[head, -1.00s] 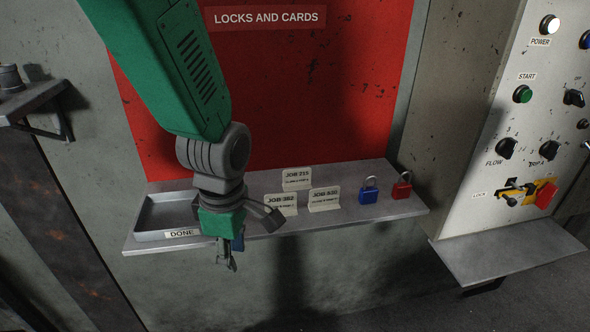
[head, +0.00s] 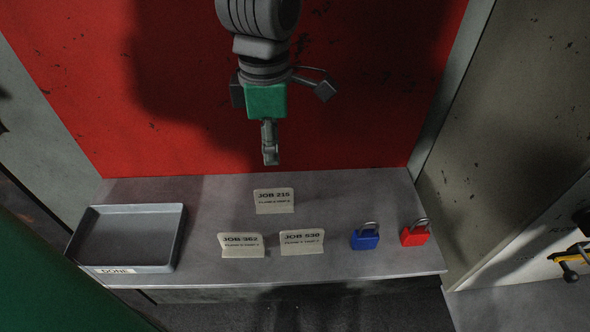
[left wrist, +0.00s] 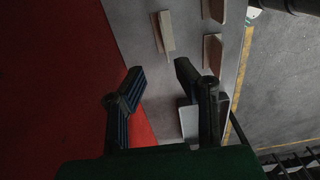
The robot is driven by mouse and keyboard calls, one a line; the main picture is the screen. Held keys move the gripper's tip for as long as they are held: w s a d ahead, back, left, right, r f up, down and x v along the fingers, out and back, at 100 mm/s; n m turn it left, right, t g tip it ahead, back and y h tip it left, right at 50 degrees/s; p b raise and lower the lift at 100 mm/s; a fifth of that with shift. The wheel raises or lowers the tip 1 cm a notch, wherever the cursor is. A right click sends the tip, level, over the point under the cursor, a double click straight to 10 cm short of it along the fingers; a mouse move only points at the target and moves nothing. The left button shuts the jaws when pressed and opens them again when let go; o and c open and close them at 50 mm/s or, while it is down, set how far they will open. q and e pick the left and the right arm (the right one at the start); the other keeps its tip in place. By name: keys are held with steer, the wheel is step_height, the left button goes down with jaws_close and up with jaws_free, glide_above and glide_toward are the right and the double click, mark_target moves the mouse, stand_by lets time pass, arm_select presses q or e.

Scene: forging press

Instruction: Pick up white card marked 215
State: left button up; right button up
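The white card marked JOB 215 (head: 274,201) stands upright on the grey shelf, behind the two other cards. In the left wrist view it looks to be the thin edge-on card (left wrist: 165,32) nearest the red panel. My left gripper (head: 270,158) hangs above and behind this card, in front of the red panel, apart from it. The left wrist view shows its two fingers (left wrist: 159,72) spread with nothing between them. My right gripper is not in view.
Cards JOB 362 (head: 241,246) and JOB 538 (head: 302,242) stand in front. A blue padlock (head: 365,237) and a red padlock (head: 415,234) are at the right. A grey tray labelled DONE (head: 179,240) is at the left. Bare shelf lies around card 215.

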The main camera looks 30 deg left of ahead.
mark_target(274, 190)
arm_select(q)
steer(key=f, duration=0.8)
steer(key=shift+s+d+b, duration=0.1)
steer(key=shift+d+b, duration=0.1)
steer(key=shift+b, duration=0.2)
steer(key=shift+a+f, duration=0.15)
steer(key=f, duration=0.4)
steer(key=shift+s+f, duration=0.15)
steer(key=shift+s, duration=0.15)
steer(key=shift+w+d+f, duration=0.1)
steer(key=shift+d+f, duration=0.15)
steer(key=shift+d, duration=0.05)
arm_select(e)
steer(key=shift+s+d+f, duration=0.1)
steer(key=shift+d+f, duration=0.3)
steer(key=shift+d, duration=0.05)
arm_select(q)
steer(key=shift+a, duration=0.15)
jaws_close()
steer(key=shift+a, duration=0.15)
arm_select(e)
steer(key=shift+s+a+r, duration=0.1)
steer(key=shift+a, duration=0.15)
